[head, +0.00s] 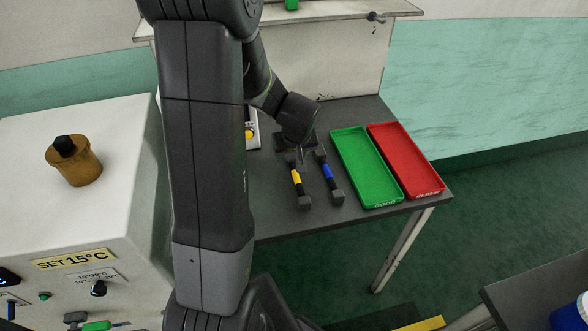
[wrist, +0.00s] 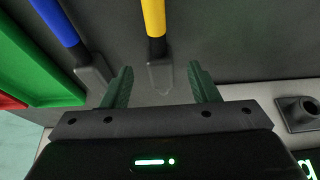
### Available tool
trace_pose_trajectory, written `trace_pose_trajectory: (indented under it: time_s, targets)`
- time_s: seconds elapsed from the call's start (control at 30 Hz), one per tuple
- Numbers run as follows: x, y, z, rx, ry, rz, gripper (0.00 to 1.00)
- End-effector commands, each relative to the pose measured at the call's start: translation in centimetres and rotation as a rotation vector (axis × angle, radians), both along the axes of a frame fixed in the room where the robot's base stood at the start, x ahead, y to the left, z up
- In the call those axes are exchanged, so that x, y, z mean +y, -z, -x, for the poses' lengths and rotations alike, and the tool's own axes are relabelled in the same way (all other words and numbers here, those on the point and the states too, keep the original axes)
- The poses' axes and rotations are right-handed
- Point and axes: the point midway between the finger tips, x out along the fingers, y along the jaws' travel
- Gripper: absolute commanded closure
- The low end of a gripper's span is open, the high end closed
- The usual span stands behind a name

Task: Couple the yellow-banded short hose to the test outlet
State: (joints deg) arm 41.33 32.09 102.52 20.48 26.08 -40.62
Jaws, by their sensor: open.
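The yellow-banded short hose (head: 296,178) lies on the grey table, dark at both ends. In the wrist view its yellow band (wrist: 154,18) is at the top, and its grey end fitting (wrist: 160,73) lies in line with the gap between my fingers. My gripper (wrist: 160,84) is open and empty at the hose's far end; whether it is above or around the fitting I cannot tell. In the head view my wrist partly hides that end. I cannot identify the test outlet for certain; a dark round socket (wrist: 300,112) shows at the right of the wrist view.
A blue-banded hose (head: 327,171) lies close to the right. Beyond it are a green tray (head: 366,168) and a red tray (head: 405,160). A white machine (head: 115,125) stands left. My arm hides part of the table, including most of a yellow-buttoned device (head: 254,130).

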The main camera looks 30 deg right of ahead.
Motion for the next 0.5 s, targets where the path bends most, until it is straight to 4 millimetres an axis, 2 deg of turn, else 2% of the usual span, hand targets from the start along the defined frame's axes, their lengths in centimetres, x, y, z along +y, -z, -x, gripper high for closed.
trace_pose_trajectory:
  time_s: [0.2, 0.47, 0.5]
  targets:
    - [-0.2, 1.8, -0.7, 0.001, -0.001, -0.001, 0.45]
    - [-0.2, 2.0, -0.8, 0.000, -0.001, 0.000, 0.45]
    - [-0.2, 2.0, -0.8, 0.000, -0.001, 0.000, 0.51]
